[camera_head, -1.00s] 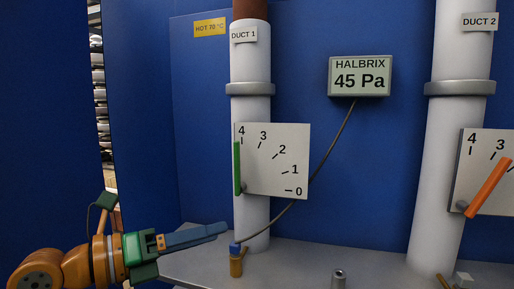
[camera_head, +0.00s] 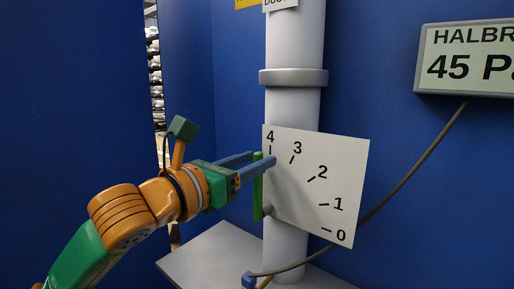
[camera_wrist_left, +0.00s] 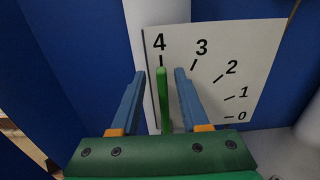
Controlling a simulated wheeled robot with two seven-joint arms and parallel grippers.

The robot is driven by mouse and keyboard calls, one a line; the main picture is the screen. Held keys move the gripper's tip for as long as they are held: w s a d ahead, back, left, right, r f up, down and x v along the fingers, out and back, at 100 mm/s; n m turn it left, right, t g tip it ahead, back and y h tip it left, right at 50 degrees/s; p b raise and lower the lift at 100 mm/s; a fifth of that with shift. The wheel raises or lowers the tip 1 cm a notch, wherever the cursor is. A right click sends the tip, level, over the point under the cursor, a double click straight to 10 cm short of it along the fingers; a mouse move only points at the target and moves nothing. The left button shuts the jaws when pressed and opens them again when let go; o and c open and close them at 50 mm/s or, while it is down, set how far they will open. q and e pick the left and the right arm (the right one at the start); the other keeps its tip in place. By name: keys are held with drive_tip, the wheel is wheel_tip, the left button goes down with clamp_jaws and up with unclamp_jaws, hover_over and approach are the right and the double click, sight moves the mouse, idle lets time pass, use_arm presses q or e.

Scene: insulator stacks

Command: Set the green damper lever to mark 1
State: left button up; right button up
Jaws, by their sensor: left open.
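The green damper lever (camera_head: 258,188) stands upright on the white scale plate (camera_head: 312,190) of duct 1, pointing at mark 4. Mark 1 is lower right on the plate. My left gripper (camera_head: 262,160) is at the upper part of the lever. In the left wrist view the lever (camera_wrist_left: 163,98) stands between the two blue fingers (camera_wrist_left: 163,75), with a gap on each side. The fingers are open and not closed on it. My right gripper is not in view.
The white duct (camera_head: 292,100) with a grey collar rises behind the plate. A grey shelf (camera_head: 215,255) lies below. A cable runs from the HALBRIX display (camera_head: 470,60), reading 45 Pa, down past the plate to a blue-ended fitting (camera_head: 249,281).

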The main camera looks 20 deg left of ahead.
use_arm(q)
drive_tip(key=shift+w+d+f, duration=0.2)
drive_tip(key=shift+w+d, duration=0.25)
drive_tip(key=shift+w, duration=0.25)
drive_tip(key=shift+s+a, duration=0.15)
drive_tip(key=shift+s, duration=0.05)
clamp_jaws()
drive_tip(key=shift+r, duration=0.1)
idle(0.5)
